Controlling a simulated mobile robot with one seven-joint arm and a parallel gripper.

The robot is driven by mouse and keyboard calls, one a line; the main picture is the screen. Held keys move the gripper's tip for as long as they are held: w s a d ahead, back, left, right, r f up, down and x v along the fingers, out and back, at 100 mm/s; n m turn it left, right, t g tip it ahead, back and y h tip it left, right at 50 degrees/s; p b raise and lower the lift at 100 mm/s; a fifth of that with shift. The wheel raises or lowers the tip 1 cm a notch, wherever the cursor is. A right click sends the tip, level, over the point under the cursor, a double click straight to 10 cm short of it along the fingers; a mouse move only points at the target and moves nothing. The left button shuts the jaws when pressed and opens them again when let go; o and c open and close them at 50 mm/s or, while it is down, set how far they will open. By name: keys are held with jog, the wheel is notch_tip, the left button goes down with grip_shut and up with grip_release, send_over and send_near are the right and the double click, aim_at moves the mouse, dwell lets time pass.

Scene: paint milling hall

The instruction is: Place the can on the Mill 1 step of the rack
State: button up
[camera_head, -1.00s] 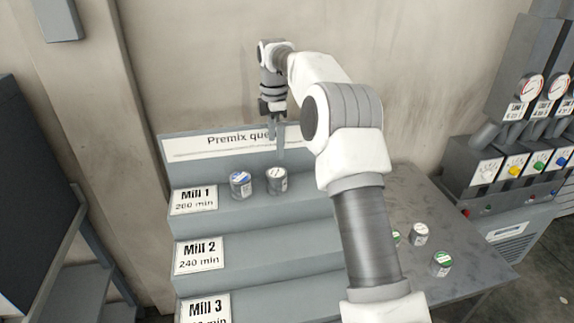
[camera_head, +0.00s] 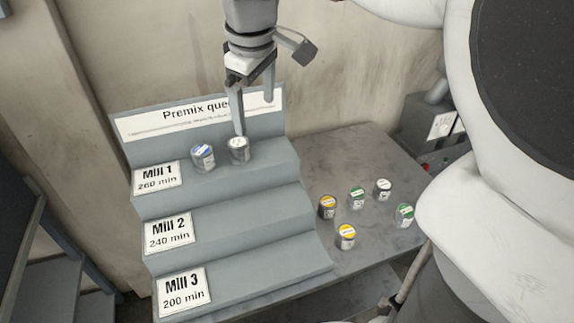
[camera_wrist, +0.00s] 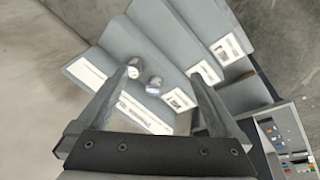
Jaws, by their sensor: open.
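The grey stepped rack (camera_head: 245,203) has labelled steps for Mill 1, Mill 2 and Mill 3. On its top step, Mill 1, stand two upright cans side by side: a blue-topped can (camera_head: 203,157) and a white-topped can (camera_head: 238,150). My gripper (camera_head: 253,115) is open and empty above that step; one finger overlaps the white-topped can's top edge, and contact cannot be told. In the wrist view my gripper (camera_wrist: 163,73) has the white-topped can (camera_wrist: 133,70) by its left fingertip and the blue-topped can (camera_wrist: 154,85) between the fingers. The Mill 2 and Mill 3 steps look empty.
Right of the rack, a grey table (camera_head: 345,160) holds several cans: yellow-topped (camera_head: 345,237), green-topped (camera_head: 405,215) and white-topped (camera_head: 383,189). The Premix queue backboard (camera_head: 180,117) and wall stand behind the top step. My arm hides the right side.

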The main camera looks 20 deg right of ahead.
jog(key=s+f+m+t, duration=0.1)
jog(key=s+f+m, duration=0.2)
jog(key=s, duration=0.5)
jog(key=s+d+f+m+t, duration=0.1)
jog(key=s+f+m, duration=0.2)
jog(key=s, duration=0.6)
jog(key=shift+s+f+m+y, duration=0.2)
jog(key=shift+m+y, duration=0.1)
jog(key=shift+m, duration=0.7)
